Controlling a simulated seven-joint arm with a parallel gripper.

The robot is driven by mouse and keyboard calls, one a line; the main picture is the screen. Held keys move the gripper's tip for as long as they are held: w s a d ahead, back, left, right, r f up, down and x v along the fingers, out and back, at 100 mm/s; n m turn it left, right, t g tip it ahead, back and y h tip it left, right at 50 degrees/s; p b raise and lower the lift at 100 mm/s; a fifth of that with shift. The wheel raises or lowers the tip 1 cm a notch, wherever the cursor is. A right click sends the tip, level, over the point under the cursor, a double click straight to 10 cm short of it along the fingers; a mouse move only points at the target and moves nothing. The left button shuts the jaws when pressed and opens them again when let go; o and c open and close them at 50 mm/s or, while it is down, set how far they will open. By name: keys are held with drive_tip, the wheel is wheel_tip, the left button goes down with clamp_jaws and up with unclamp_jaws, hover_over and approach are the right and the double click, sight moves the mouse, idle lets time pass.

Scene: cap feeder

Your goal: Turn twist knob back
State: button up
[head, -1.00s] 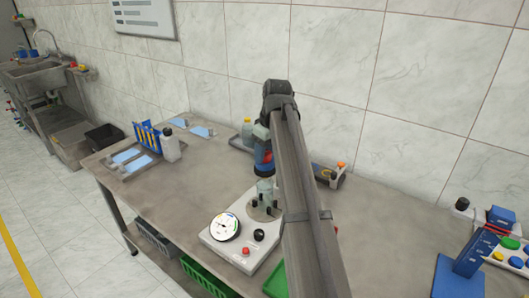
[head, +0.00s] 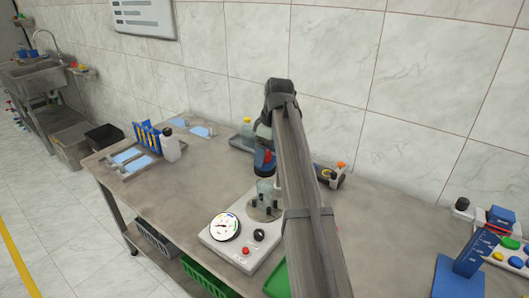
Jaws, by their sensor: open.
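The feeder (head: 213,243) is a pale flat box on the table in the head view. Its black twist knob (head: 259,235) is on top, right of a round white dial (head: 225,227). A red button (head: 245,251) is in front of the knob. My gripper (head: 265,205) points down over the round grey plate at the back of the box, behind the knob and apart from it in the picture. Its two dark fingers stand apart with nothing seen between them. Its height above the plate is hard to tell. My arm hides the box's right side.
A blue rack (head: 147,136) and a white bottle (head: 169,146) stand at the table's far left. A blue stand (head: 462,268) is at the right. The tabletop left of the feeder is clear.

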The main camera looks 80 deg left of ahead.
drive_tip(key=shift+r, duration=0.15)
drive_tip(key=shift+r, duration=3.4)
